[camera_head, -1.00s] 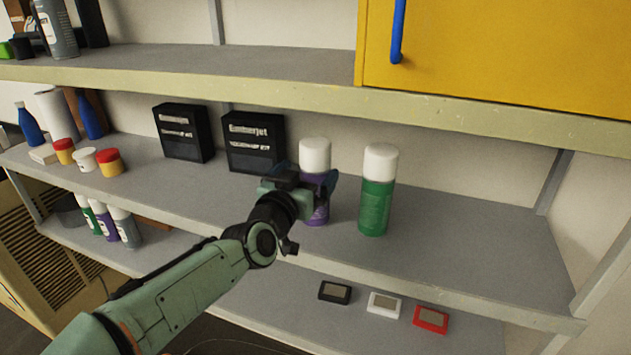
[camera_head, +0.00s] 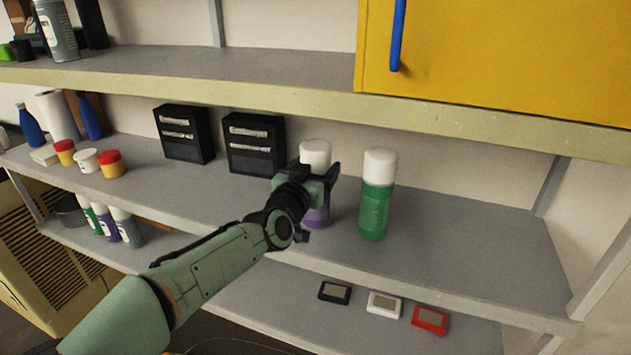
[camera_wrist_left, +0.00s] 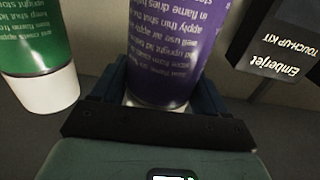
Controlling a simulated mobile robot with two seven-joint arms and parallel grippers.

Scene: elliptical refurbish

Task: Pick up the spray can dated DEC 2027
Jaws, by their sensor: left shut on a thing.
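A purple spray can with a white cap (camera_head: 315,154) stands on the middle shelf. My left gripper (camera_head: 322,180) is shut on it, with fingers on both sides of the body. In the left wrist view the purple can (camera_wrist_left: 166,60) sits between the fingers (camera_wrist_left: 165,95), and small text shows on it upside down. A green spray can with a white cap (camera_head: 376,200) stands just to the right, apart from the gripper. It also shows in the left wrist view (camera_wrist_left: 32,40). No date is readable on either can. My right gripper is not in view.
Two black boxes (camera_head: 184,135) (camera_head: 254,145) stand behind to the left. Tubs and blue bottles are at the shelf's left end. The upper shelf edge (camera_head: 250,88) and a yellow cabinet (camera_head: 500,60) are above. Small devices (camera_head: 384,305) lie on the shelf below.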

